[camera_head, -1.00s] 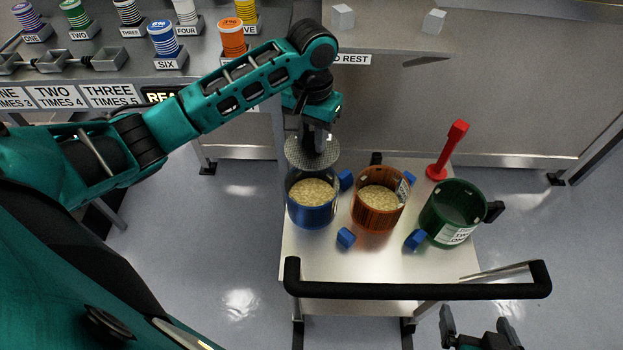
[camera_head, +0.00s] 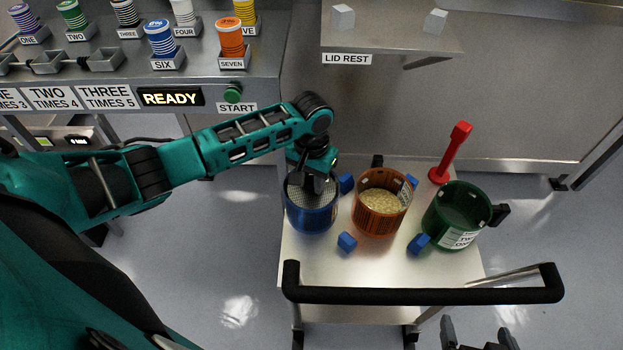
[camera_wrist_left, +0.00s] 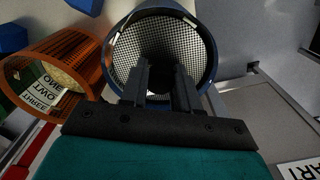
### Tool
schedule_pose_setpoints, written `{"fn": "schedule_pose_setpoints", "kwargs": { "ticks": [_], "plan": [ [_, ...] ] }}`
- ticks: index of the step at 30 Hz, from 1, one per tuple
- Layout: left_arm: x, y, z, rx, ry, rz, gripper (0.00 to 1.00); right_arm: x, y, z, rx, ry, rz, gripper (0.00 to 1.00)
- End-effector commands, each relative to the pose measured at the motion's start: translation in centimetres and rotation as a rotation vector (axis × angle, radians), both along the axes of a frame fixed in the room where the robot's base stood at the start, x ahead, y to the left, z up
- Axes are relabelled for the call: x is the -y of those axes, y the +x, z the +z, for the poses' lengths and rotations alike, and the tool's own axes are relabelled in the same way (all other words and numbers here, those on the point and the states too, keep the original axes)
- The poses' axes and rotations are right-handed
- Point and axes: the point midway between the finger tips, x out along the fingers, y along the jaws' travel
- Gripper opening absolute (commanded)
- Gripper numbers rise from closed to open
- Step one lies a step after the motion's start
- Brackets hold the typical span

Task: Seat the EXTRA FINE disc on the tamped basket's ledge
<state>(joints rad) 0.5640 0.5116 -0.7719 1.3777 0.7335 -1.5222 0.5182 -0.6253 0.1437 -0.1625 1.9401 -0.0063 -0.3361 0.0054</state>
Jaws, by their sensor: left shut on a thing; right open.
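A blue basket (camera_head: 311,219) stands on the cart at its left. The perforated grey disc (camera_head: 300,196) is at the basket's mouth, inside the rim; I cannot tell whether it rests on the ledge. My left gripper (camera_head: 318,185) is over the blue basket, shut on the disc. In the left wrist view, the disc (camera_wrist_left: 125,45) fills the inside of the blue basket (camera_wrist_left: 212,55), with the left gripper (camera_wrist_left: 160,90) reaching to its middle. The contents under the disc are hidden. My right gripper (camera_head: 478,338) is open and empty at the bottom edge.
An orange basket (camera_head: 379,223) with pale grain stands close to the right, then a green container (camera_head: 443,232). A red tamper (camera_head: 451,153) stands at the back right. The cart's black handle (camera_head: 420,296) runs along the front.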

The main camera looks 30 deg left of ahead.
Motion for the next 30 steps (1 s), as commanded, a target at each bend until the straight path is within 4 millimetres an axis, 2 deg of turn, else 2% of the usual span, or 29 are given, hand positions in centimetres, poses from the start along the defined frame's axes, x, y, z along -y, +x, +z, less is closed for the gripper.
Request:
{"fn": "schedule_pose_setpoints", "kwargs": {
  "ticks": [6,7,14,23,26,30],
  "plan": [
    [0.0,0.0,-0.2,-0.001,0.0,0.001,0.0,0.0,0.0,0.0,0.0,0.0,0.0,1.0],
    [0.0,0.0,-0.3,-0.001,0.0,0.001,0.32,0.0,0.0,0.0,0.0,0.0,0.0,1.0],
    [0.0,0.0,-0.2,0.0,0.0,0.001,0.54,0.0,0.0,0.0,0.0,0.0,0.0,1.0],
    [0.0,0.1,0.0,0.001,0.0,0.0,0.56,0.0,0.0,0.0,0.0,0.001,0.001,1.0],
    [0.0,0.1,1.1,0.001,-0.001,0.0,0.56,0.0,0.0,0.3,0.0,0.001,0.001,1.0],
    [0.0,0.1,3.9,0.005,-0.002,-0.001,0.56,0.0,0.0,1.1,0.0,0.001,0.001,1.0]
  ]
}}
